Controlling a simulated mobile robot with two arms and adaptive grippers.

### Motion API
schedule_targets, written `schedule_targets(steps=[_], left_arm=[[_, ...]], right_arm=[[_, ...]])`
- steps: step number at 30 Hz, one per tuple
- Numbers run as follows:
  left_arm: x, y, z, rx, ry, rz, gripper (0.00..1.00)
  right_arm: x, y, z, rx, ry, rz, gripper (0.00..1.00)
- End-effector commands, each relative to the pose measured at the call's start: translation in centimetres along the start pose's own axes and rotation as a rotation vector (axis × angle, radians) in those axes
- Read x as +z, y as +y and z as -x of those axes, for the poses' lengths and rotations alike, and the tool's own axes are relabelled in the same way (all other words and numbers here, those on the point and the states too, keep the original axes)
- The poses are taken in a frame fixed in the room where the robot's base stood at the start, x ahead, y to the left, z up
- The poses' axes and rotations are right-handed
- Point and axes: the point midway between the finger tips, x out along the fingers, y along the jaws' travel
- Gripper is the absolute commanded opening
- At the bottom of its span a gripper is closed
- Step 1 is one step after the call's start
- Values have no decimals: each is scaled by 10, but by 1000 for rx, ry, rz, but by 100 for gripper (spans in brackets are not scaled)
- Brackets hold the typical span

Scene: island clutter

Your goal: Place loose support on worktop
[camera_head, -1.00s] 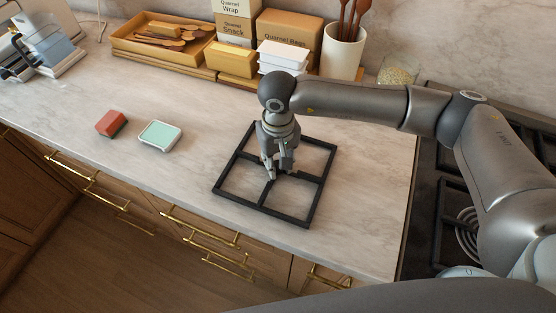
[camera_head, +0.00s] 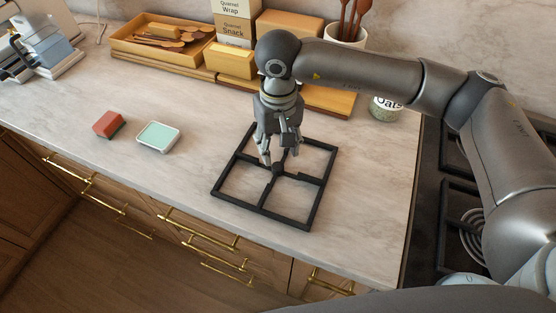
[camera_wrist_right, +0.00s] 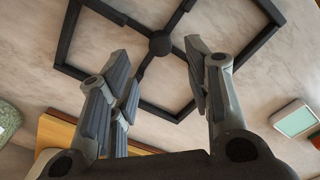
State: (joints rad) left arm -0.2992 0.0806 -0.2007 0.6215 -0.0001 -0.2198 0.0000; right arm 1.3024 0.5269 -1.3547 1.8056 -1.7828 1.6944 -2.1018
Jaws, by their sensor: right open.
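The loose support is a black square grate with a cross and a round centre hub (camera_head: 308,220). It lies flat on the pale marble worktop (camera_head: 120,185), near the front edge. In the right wrist view the grate (camera_wrist_right: 161,43) fills the upper middle. My right gripper (camera_head: 280,160) is above the grate, a little behind its hub, with fingers pointing down. In the right wrist view its fingers (camera_wrist_right: 160,85) are spread and empty, apart from the grate. My left gripper is not in view.
A red-and-green sponge (camera_head: 109,124) and a pale green dish (camera_head: 158,137) lie left of the grate. A wooden tray (camera_head: 150,50), boxes (camera_head: 232,60), a utensil crock and an oats jar (camera_head: 385,108) stand behind. A black stove (camera_head: 455,200) is at right.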

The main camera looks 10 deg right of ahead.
Motion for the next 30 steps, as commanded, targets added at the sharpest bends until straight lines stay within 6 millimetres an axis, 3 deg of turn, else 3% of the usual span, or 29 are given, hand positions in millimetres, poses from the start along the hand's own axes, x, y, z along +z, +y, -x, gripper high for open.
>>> schedule_targets(steps=[4,9,26,30], left_arm=[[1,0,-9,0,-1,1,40],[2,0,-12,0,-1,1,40],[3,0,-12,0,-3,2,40],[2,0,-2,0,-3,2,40]], right_arm=[[-1,0,28,0,4,1,46],[0,-1,46,-1,1,1,46],[0,0,52,0,-1,1,46],[0,0,63,0,0,1,46]])
